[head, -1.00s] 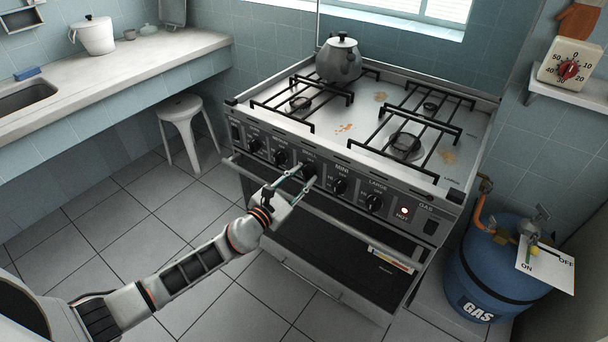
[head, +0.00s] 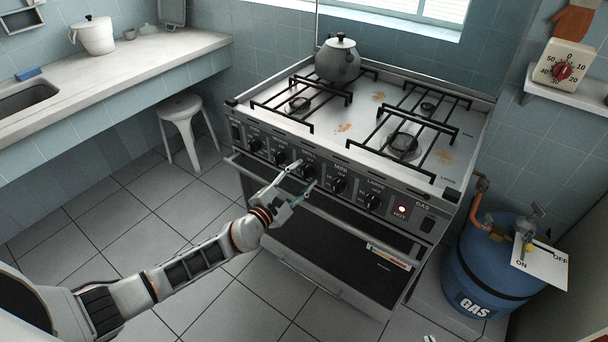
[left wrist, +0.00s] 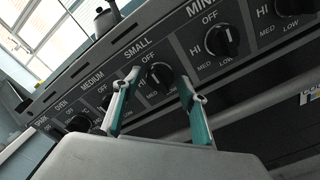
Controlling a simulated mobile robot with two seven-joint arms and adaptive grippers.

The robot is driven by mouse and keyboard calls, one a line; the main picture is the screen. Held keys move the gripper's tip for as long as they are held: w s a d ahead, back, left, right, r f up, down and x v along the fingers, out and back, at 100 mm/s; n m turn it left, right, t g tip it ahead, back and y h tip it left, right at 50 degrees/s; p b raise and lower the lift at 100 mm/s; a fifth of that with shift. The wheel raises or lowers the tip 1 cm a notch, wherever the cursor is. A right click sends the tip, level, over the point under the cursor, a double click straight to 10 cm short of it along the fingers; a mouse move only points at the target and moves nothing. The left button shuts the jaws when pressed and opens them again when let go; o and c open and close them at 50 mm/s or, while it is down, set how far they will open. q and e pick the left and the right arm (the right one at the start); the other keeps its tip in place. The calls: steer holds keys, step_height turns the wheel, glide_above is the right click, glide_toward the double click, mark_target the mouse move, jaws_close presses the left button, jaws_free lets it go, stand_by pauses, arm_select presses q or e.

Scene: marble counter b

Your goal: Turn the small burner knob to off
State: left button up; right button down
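The small burner knob (left wrist: 160,77) is a black dial under the label SMALL on the stove's front panel; in the head view it (head: 308,172) is partly covered by my left gripper. My left gripper (left wrist: 159,84) is open, with one finger on each side of this knob. In the head view the left gripper (head: 305,173) points at the panel from the front. I cannot tell whether the fingers touch the knob. The knob's exact angle is hard to read. Only a small tip (head: 430,339), seemingly of my right gripper, shows at the bottom edge.
The mini knob (left wrist: 222,40) and medium knob (head: 280,158) flank it closely. The oven handle (head: 345,222) runs below the panel. A kettle (head: 338,60) stands on the back left burner. A blue gas cylinder (head: 490,270) stands right of the stove; a red light (head: 402,209) glows.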

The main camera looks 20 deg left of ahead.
steer(key=shift+f, duration=0.1)
arm_select(q)
steer(key=shift+f+n+b, duration=0.25)
steer(key=shift+n+b, duration=0.3)
steer(key=shift+n, duration=0.35)
steer(key=n+b, duration=0.1)
steer(key=n, duration=0.2)
steer(key=n+b, duration=0.1)
steer(key=n, duration=0.1)
steer(key=shift+n, duration=0.9)
steer(key=shift+r+n, duration=0.25)
steer(key=shift+n, duration=0.05)
arm_select(e)
steer(key=shift+g, duration=0.4)
steer(key=f, duration=0.1)
steer(key=s+f, duration=0.1)
steer(key=f, duration=0.1)
steer(key=s+f, duration=0.1)
steer(key=f, duration=0.1)
steer(key=shift+f, duration=0.1)
